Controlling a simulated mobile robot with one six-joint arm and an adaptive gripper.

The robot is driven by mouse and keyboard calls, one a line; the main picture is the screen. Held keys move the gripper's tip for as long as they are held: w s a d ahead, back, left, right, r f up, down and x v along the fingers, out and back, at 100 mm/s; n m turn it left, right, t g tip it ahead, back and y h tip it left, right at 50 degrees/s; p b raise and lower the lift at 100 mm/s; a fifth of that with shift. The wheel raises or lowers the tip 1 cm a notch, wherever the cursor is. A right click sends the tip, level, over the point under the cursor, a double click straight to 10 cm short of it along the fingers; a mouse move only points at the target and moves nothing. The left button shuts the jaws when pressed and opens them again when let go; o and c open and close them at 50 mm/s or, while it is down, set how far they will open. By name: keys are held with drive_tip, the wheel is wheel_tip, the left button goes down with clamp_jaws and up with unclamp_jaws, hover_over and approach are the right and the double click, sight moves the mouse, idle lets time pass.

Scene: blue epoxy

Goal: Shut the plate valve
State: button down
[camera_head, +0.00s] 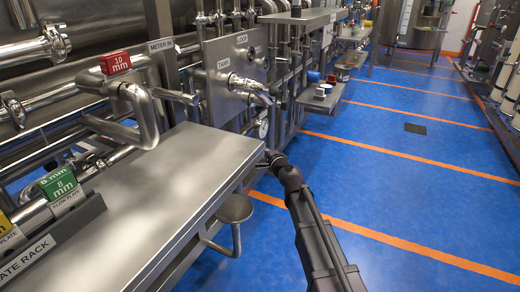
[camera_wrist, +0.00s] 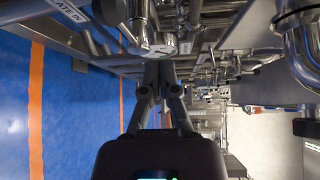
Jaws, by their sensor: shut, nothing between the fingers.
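My gripper (camera_head: 273,158) is at the end of my dark arm, low beside the right edge of the steel bench. In the wrist view my gripper (camera_wrist: 159,64) has its fingertips together and holds nothing. A shiny metal fitting (camera_wrist: 157,47) is just beyond the tips; I cannot tell whether they touch it. A white label (camera_wrist: 68,9) is at the top left, too cut off to read surely. I cannot surely pick out the plate valve. In the head view a bright metal fitting (camera_head: 248,86) projects from the panel labelled TANK and LOOP (camera_head: 235,70), above and behind my gripper.
The steel bench (camera_head: 165,190) has a bare top. A red 10 mm block (camera_head: 115,62) sits on a bent pipe labelled METER IN. A green 8 mm block (camera_head: 58,184) stands at the plate rack. A round stool seat (camera_head: 235,208) is beside the bench.

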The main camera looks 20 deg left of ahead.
drive_tip(key=s+d+f+b, duration=0.3)
drive_tip(key=d+f, duration=0.1)
drive_tip(key=d, duration=0.2)
drive_tip(key=shift+f+b, duration=0.15)
drive_tip(key=shift+b, duration=0.25)
